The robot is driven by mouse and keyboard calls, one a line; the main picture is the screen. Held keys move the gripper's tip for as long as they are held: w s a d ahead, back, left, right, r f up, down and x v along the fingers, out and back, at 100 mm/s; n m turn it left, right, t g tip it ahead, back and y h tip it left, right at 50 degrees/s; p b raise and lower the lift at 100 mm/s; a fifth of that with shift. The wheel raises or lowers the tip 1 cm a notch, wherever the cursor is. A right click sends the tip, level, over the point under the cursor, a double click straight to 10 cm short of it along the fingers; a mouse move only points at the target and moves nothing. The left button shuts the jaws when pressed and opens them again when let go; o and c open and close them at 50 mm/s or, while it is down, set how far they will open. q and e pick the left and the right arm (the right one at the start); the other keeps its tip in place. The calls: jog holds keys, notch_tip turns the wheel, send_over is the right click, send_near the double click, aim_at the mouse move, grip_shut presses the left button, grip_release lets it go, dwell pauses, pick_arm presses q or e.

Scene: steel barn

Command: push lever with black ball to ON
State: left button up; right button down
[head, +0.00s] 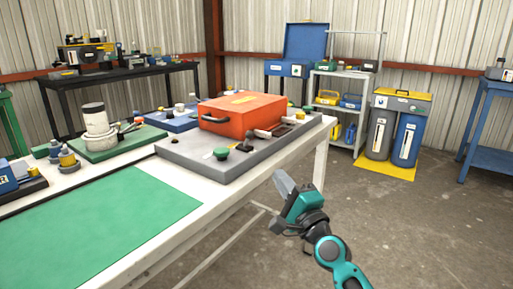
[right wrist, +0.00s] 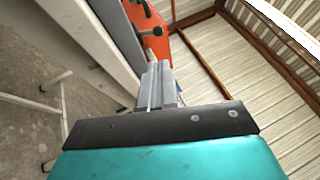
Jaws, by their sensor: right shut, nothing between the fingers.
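An orange box (head: 242,112) with a dark handle sits on a grey board (head: 190,152) on the white workbench. In the right wrist view a black ball (right wrist: 157,31) shows on a dark stem, beyond my fingers. My right gripper (head: 281,183) is shut and empty, in the air off the bench's right edge, apart from the board. In the right wrist view its fingers (right wrist: 159,80) are together. My left gripper is out of view.
A green knob (head: 221,153) stands on the board near its front edge. A green mat (head: 100,222) lies on the near bench. A green base (head: 105,144) carries a white cylinder (head: 95,118). The floor (head: 400,220) right of the bench is clear.

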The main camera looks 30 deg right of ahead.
send_near(252, 137)
jog(key=x, duration=0.5)
jog(key=shift+w+r, duration=0.1)
jog(key=shift+w, duration=0.05)
jog(key=shift+x, duration=0.75)
jog(key=shift+a, duration=0.1)
